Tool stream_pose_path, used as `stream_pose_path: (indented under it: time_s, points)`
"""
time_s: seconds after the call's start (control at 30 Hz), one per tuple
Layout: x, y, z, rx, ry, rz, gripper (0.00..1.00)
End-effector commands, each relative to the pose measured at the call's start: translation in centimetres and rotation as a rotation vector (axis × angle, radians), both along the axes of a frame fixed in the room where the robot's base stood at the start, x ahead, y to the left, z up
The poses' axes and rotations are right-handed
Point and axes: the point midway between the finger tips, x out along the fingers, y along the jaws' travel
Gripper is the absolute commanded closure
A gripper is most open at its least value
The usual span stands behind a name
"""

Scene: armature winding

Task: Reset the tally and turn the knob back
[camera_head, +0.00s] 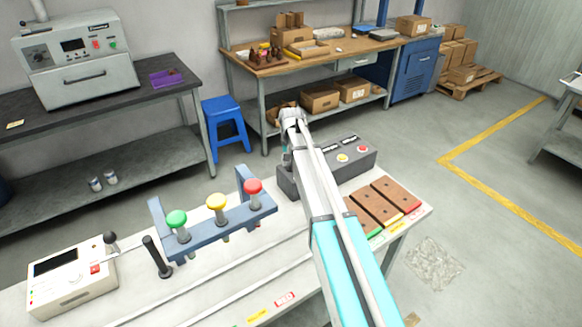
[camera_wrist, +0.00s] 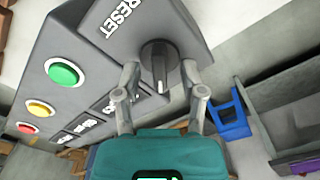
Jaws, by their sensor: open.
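A dark grey control box (camera_head: 345,176) stands on the bench behind my arm. In the wrist view the box (camera_wrist: 62,30) carries a RESET label (camera_wrist: 122,16), a green button (camera_wrist: 63,72), a yellow button (camera_wrist: 40,108), a red button (camera_wrist: 27,128) and smaller labels. A black knob (camera_wrist: 159,52) with a light pointer line faces my gripper (camera_wrist: 159,76). My gripper is open, with one finger on each side of the knob; I cannot tell if they touch it. In the head view my arm hides the knob and green button. A white box with a dark display (camera_head: 56,262) stands at front left.
A blue rack (camera_head: 215,222) holds green, yellow and red knobbed pegs left of my arm. A black upright post (camera_head: 156,257) stands beside it. Brown blocks (camera_head: 376,207) lie right of my arm. A blue stool (camera_head: 225,125) stands behind the bench.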

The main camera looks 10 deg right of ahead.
Motion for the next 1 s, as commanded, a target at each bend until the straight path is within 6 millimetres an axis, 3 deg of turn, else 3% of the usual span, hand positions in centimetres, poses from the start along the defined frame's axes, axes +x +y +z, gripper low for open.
stream_pose_path:
  time_s: [0.47, 0.77, 1.0]
  points:
    - [0.0, 0.0, -0.42, 0.0, 0.0, 0.0, 0.47]
    - [0.0, 0.0, -0.42, 0.0, 0.0, 0.0, 1.0]
    - [0.01, 0.02, -0.42, 0.0, 0.0, 0.001, 1.0]
